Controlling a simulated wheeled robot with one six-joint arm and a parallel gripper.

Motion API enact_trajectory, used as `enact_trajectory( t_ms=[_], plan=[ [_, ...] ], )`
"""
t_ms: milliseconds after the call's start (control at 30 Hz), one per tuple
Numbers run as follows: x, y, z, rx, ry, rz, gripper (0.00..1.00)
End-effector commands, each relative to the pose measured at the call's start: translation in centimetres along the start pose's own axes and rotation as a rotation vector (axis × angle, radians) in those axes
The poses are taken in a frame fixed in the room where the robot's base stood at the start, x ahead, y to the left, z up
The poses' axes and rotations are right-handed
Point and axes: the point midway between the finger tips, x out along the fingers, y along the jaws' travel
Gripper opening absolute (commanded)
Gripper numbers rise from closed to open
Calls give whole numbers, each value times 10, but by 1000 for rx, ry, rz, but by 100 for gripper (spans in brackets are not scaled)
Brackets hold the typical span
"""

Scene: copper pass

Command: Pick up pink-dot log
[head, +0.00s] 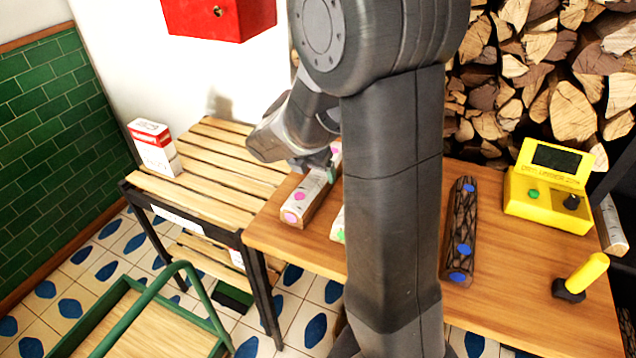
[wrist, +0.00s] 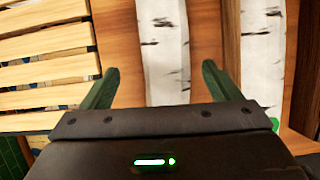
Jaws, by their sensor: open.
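The pink-dot log (head: 305,199) is pale birch with pink dots and lies on the wooden table left of my arm. Part of it is hidden behind my gripper (head: 325,168), which is over its middle. In the wrist view, the log's white bark (wrist: 164,40) runs between the two green fingers of my gripper (wrist: 161,70). The fingers are open, one on each side of the log in the picture, with gaps at both sides. I cannot tell how far down they reach.
A green-dot birch log (head: 338,226) lies close to the right and also shows in the wrist view (wrist: 262,60). A dark blue-dot log (head: 461,235), a yellow device (head: 549,188) and a yellow-handled tool (head: 582,277) are farther right. A slatted bench (head: 200,190) adjoins on the left.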

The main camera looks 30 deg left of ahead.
Motion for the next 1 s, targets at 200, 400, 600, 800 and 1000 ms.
enact_trajectory(
  t_ms=[200,400,600,800,1000],
  plan=[
    [29,-6,2,2,2,-3,84],
    [51,-6,2,0,1,-2,84],
    [52,-6,3,0,0,0,84],
    [52,-6,3,0,0,0,58],
    [52,-6,3,0,0,0,19]
  ],
)
